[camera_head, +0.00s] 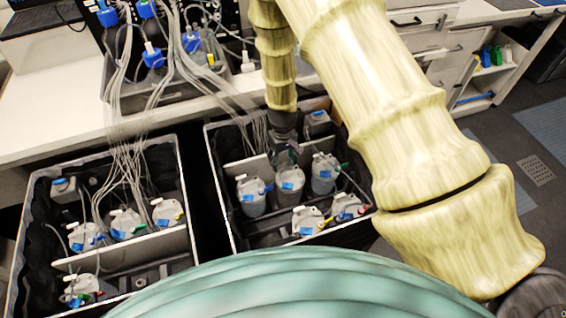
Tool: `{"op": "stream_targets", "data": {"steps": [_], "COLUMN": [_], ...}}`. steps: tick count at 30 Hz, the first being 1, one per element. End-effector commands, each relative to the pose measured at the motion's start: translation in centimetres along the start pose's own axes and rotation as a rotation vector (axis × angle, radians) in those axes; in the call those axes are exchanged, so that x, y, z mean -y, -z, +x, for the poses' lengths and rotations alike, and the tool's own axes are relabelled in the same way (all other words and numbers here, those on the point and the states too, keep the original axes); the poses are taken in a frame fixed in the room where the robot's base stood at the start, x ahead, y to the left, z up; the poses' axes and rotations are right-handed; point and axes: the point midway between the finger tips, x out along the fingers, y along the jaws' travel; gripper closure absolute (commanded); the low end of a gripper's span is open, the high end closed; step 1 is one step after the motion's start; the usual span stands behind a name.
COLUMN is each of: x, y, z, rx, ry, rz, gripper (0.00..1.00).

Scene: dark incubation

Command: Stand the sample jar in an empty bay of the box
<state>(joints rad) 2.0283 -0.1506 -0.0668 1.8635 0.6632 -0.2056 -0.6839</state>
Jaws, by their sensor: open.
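Several whitish jars with blue labels and white caps stand in two dark boxes; which one is the sample jar I cannot tell for sure. My gripper (286,156) points down into the right box (220,175), open. It is just above and behind the middle jar (289,188) of a row of three; whether it touches that jar is unclear. A left jar (251,196) and a right jar (325,174) flank it. The left box (38,225) also holds several jars, with a dark area without jars (150,276) at its front. My arm hides the right box's far right part.
Many thin tubes (130,150) hang from the bench (60,130) into both boxes. A narrow dark gap separates the boxes.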

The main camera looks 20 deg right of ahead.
Motion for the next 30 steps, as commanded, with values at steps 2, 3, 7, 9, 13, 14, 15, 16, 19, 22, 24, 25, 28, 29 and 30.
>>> {"op": "stream_targets", "data": {"steps": [2,3,7,9,13,14,15,16,19,22,24,25,28,29,30], "x": [0.0,0.0,0.0,0.0,0.0,0.0,0.0,0.0,0.0,0.0,0.0,0.0,0.0,0.0,0.0], "y": [0.0,-0.1,0.0,0.0,0.0,0.0,0.0,0.0,0.0,0.0,0.0,0.0,0.0,0.0,0.0], "z": [0.8,1.2,2.2,2.6,2.9,3.0,3.0,3.0,3.0,3.0,3.0,3.0,3.0,3.0,3.0], "rx": [0.001,0.002,0.001,0.0,0.0,0.0,0.0,0.0,0.0,0.0,0.0,0.0,0.0,0.0,0.0], "ry": [0.001,0.001,0.001,0.0,0.0,0.0,0.0,0.0,0.0,0.0,0.0,0.0,0.0,0.0,0.0], "rz": [0.001,0.0,0.0,0.0,0.0,0.0,0.0,0.0,0.0,0.0,0.0,0.0,0.0,0.0,0.0], "gripper": [0.46,0.46,0.46,0.46,0.46,0.46,0.46,0.46,0.46,0.5,0.62,0.68,0.86,0.91,0.91]}}
